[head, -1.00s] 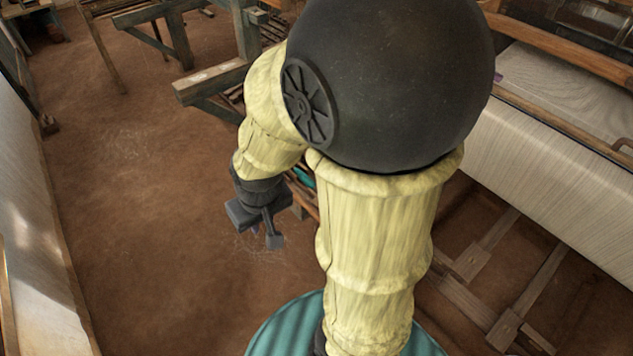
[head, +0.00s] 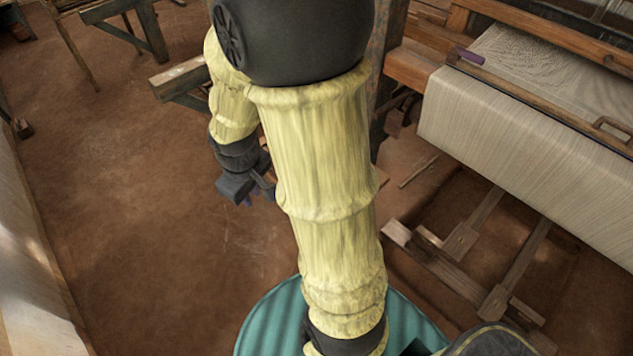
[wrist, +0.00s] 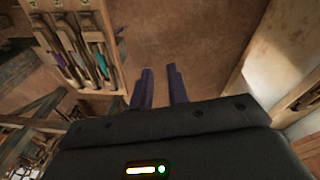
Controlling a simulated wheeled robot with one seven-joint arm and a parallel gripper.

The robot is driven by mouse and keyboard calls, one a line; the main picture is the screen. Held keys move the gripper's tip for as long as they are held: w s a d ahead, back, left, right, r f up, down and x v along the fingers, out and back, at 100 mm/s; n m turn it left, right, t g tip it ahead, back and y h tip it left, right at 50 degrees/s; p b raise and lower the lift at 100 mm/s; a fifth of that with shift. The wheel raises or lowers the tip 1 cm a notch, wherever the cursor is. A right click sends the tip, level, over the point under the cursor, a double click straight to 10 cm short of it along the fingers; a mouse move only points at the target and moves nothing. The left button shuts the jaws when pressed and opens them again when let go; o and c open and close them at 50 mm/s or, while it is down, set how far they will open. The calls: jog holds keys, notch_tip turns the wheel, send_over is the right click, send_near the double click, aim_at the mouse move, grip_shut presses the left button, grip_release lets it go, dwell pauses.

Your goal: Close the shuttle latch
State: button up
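I cannot make out a shuttle latch for certain in either view. A small purple piece (head: 470,57) sits at the left end of the loom's front beam in the head view; I cannot tell what it is. My gripper (head: 258,192) hangs low over the earth floor, left of my arm and well apart from the loom. In the wrist view its two dark fingers (wrist: 160,87) stand apart with a gap and nothing between them. My upper arm hides part of the loom's left side.
The loom (head: 530,140) with its pale cloth roll fills the right. Wooden treadles (head: 480,235) lie below it. A wooden rack with several slim coloured things (wrist: 78,45) shows in the wrist view. A pale wall (head: 30,270) stands left. Open earth floor (head: 120,170) lies between.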

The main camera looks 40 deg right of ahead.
jog(key=w+d+f+n+p, duration=0.2)
jog(key=d+n, duration=0.3)
jog(key=d, duration=0.3)
jog(key=w+d+f+n+g+p, duration=0.1)
jog(key=w+d+f+n, duration=0.3)
jog(key=d, duration=0.5)
jog(key=w+d+f+n+p, duration=0.3)
jog(key=d+n, duration=0.3)
jog(key=d, duration=0.3)
jog(key=shift+f+g+y+p, duration=0.3)
jog(key=shift+f+p, duration=0.25)
jog(key=shift+f, duration=0.2)
notch_tip(320, 180, down, 17)
jog(key=p, duration=0.3)
jog(key=shift+f+p, duration=0.2)
jog(key=shift+p, duration=0.15)
grip_shut()
